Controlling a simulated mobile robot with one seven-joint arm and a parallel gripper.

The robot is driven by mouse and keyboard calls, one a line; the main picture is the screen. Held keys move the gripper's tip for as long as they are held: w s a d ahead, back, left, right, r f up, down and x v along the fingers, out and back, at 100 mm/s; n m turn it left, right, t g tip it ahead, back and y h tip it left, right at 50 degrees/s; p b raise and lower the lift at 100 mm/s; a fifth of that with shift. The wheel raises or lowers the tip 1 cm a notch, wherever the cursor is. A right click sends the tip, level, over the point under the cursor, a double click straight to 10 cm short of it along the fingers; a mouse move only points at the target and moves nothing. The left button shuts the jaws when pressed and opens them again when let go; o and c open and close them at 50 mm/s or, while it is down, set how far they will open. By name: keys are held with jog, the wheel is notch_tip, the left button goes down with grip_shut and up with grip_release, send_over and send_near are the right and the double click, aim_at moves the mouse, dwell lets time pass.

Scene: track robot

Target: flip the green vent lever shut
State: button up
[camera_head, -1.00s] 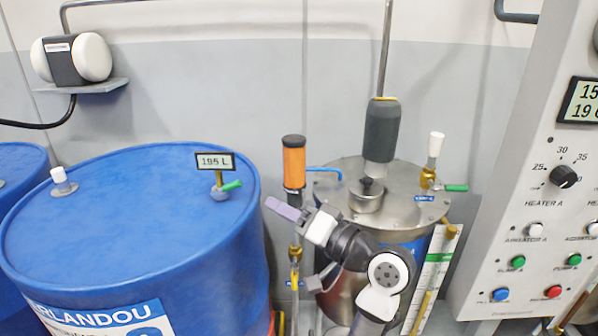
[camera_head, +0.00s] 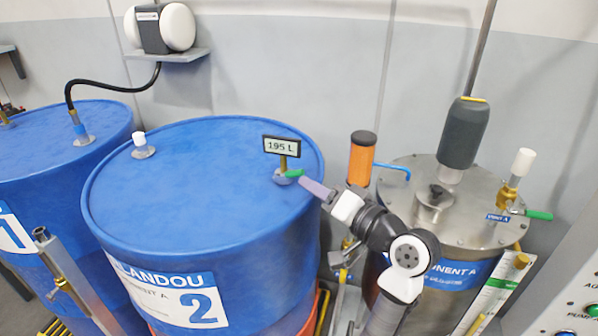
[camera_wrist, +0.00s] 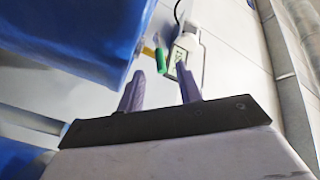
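A green lever (camera_head: 293,173) sits on the brass fitting on top of blue drum 2 (camera_head: 200,165), just below the 195 L display. It also shows in the wrist view (camera_wrist: 161,60). A second green lever (camera_head: 538,215) sticks out to the right from the brass valve on the steel tank, beside a small blue label. My gripper (camera_head: 304,182) is at the drum's right rim, its purple fingertips close to the drum lever. In the wrist view the fingers (camera_wrist: 160,76) are apart and empty, with the lever ahead of the gap. I cannot tell whether they touch it.
The 195 L display (camera_head: 282,146) stands right above the drum lever. An orange cylinder (camera_head: 361,160) stands just right of my gripper. The steel tank (camera_head: 420,190) with a grey motor (camera_head: 465,132) is farther right. A white bung (camera_head: 141,143) is on the drum's left.

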aim_at(290, 175)
jog(key=p+x, duration=0.1)
jog(key=x, duration=0.4)
jog(key=shift+w+a, duration=0.25)
